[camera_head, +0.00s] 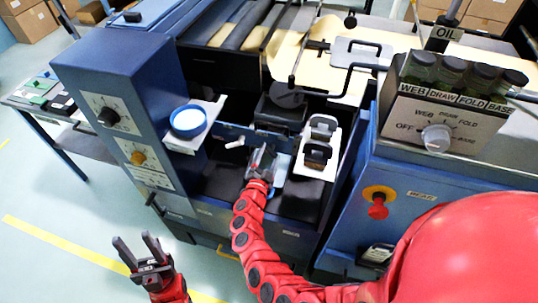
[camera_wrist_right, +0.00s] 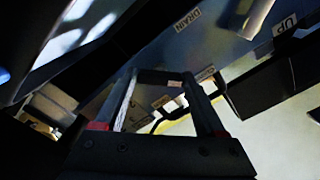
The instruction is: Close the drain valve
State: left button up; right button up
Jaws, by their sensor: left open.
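My right gripper (camera_head: 262,160) is inside the blue machine's open front bay, at the end of the red arm. In the right wrist view its two fingers (camera_wrist_right: 160,88) stand apart with nothing clearly held between them. A DRAIN label (camera_wrist_right: 188,20) is on the panel beyond the fingers. A pale lever-like part (camera_wrist_right: 257,16) is to the right of that label, apart from the fingers; I cannot tell whether it is the drain valve. In the head view a small white handle (camera_head: 235,143) is left of my right gripper. My left gripper (camera_head: 145,255) is open and empty at lower left, over the floor.
A blue control column (camera_head: 125,120) stands left of the bay, with a blue-and-white round container (camera_head: 188,121) on a shelf. A white holder (camera_head: 318,145) is right of my gripper. A cabinet with a red button (camera_head: 377,207) and a selector knob (camera_head: 436,137) is at right.

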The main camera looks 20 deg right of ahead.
jog(key=o, duration=0.4)
jog(key=shift+c, duration=0.2)
jog(key=shift+s, duration=0.1)
jog(key=b+v, duration=0.3)
jog(key=v, duration=1.4)
jog(key=shift+a, duration=0.2)
jog(key=shift+s, duration=0.1)
